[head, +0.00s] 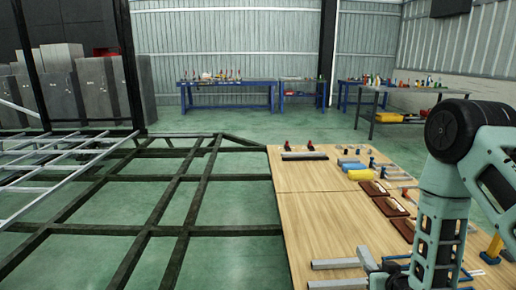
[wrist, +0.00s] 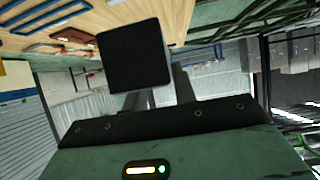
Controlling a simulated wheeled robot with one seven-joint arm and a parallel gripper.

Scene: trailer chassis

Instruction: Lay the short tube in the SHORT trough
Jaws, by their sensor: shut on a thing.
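In the wrist view my gripper (wrist: 156,92) is shut on a square tube (wrist: 135,56), seen nearly end-on. Its end face is dark and a thin light-grey side shows at its right. Its length cannot be judged from this angle. In the head view my gripper cannot be made out clearly. Brown trays (head: 388,206) with pale labels lie in a row along the right part of the wooden table; I cannot read which is the SHORT trough. In the wrist view a brown tray (wrist: 72,36) shows on the table at upper left, apart from the tube.
Grey tubes (head: 335,264) lie at the table's near edge, and another bar (head: 304,156) lies at its far end. Yellow (head: 361,174) and blue items sit beyond the trays. The table's (head: 325,220) left middle is bare. A dark chassis frame (head: 150,231) adjoins it at left.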

